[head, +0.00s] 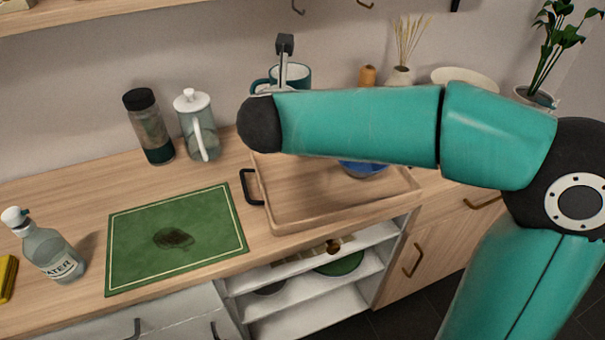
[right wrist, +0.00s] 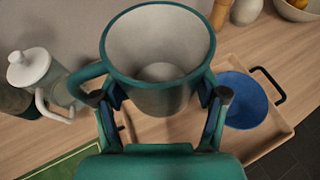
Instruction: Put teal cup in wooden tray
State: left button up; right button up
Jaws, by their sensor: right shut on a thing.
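The teal cup (right wrist: 160,60), pale inside and with a handle at its left, is upright in the grip of my right gripper (right wrist: 160,98), whose fingers press on both sides of it. In the head view the cup (head: 297,75) shows only partly, behind my right forearm, which also hides the right fingers. The wooden tray (head: 340,215) is on the counter below the arm; its right part shows in the right wrist view (right wrist: 272,142). A blue bowl (right wrist: 245,100) sits in the tray. My left gripper is out of view.
A glass jug (head: 200,130) and a dark-lidded bottle (head: 150,128) stand left of the tray. A green mat (head: 180,255) lies at its left, with a water bottle (head: 48,250) beyond. A wooden mill (right wrist: 195,35) stands behind. The tray's left part looks clear.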

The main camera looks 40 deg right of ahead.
aim_at(292, 177)
notch_tip(292, 177, down, 17)
jog(key=b, duration=0.2)
jog(key=shift+w+f+b, duration=0.1)
jog(key=shift+f+b, duration=0.1)
jog(key=shift+b, duration=0.2)
jog(key=shift+f, duration=0.1)
jog(key=shift+f, duration=0.1)
jog(key=o, duration=1.3)
jog(key=shift+o, duration=0.2)
